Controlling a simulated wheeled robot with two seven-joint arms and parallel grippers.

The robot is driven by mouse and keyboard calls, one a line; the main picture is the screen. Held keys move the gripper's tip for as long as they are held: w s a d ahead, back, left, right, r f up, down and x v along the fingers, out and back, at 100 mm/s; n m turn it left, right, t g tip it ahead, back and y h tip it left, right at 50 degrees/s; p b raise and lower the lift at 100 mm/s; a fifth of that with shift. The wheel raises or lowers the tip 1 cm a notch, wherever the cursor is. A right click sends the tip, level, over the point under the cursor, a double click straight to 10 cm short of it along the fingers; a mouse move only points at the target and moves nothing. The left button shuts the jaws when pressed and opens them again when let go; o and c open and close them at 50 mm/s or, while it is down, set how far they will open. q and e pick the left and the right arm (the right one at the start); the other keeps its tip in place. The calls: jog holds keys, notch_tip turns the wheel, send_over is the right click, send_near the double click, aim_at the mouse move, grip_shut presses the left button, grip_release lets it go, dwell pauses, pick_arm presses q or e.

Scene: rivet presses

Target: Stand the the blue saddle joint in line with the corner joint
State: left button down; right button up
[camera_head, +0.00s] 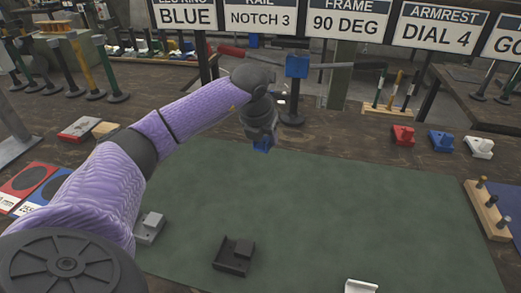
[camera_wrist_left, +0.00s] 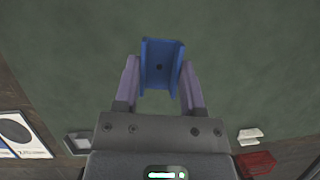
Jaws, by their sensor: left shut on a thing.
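My left gripper (camera_head: 262,134) is shut on the blue saddle joint (camera_head: 262,146) and holds it over the far part of the green mat (camera_head: 330,195). In the left wrist view the blue saddle joint (camera_wrist_left: 160,66) is a channel with two raised walls and a dark hole, between the fingers of the left gripper (camera_wrist_left: 162,85). A dark joint (camera_head: 234,257) with a raised block, which looks like the corner joint, lies on the near part of the mat, apart from the gripper. A grey joint (camera_head: 150,228) sits at the mat's left edge, partly beside my arm. My right gripper is not visible.
A white channel-shaped piece (camera_head: 360,287) lies at the near edge. Red (camera_head: 403,135), blue (camera_head: 440,141) and white (camera_head: 479,147) joints stand at the back right. A wooden peg rack (camera_head: 488,209) is at the right. The mat's middle and right are clear.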

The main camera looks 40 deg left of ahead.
aim_at(261, 171)
pick_arm(q)
jog(key=shift+a+f+n+g+y+b, duration=0.15)
jog(key=shift+a+f+n+b, duration=0.2)
jog(key=shift+f+n, duration=0.2)
jog(key=shift+a+f+n+g+y+b, duration=0.15)
jog(key=shift+a+f+n+b, duration=0.15)
jog(key=shift+f+n, duration=0.25)
notch_tip(261, 171, down, 8)
jog(key=b, duration=0.2)
jog(key=shift+b, duration=0.35)
jog(key=shift+r, duration=0.15)
jog(key=shift+f, duration=0.2)
jog(key=shift+c, duration=0.9)
grip_release()
jog(key=shift+r, duration=0.1)
